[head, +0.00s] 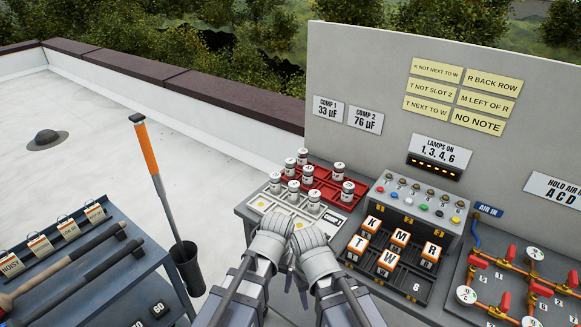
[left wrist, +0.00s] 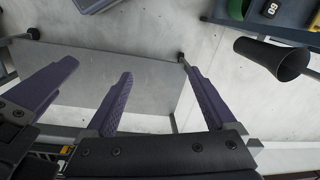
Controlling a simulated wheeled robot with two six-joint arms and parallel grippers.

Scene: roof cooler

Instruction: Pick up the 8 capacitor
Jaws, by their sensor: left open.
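Several small white capacitors with dark-marked tops stand on the bench in the head view. Some are in a red tray (head: 318,203), such as one capacitor (head: 338,172) at its back edge. In the left wrist view the left gripper (left wrist: 158,90) is open and empty. My right gripper is beside it, its jaws unclear.
Right of the trays stand a button box (head: 418,205) and a rack of orange-topped lettered blocks (head: 390,250). Red-valved pipes (head: 510,280) are at the far right. A tool cart (head: 90,265) and an orange-handled tool (head: 150,155) in a black holder (head: 188,270) stand left.

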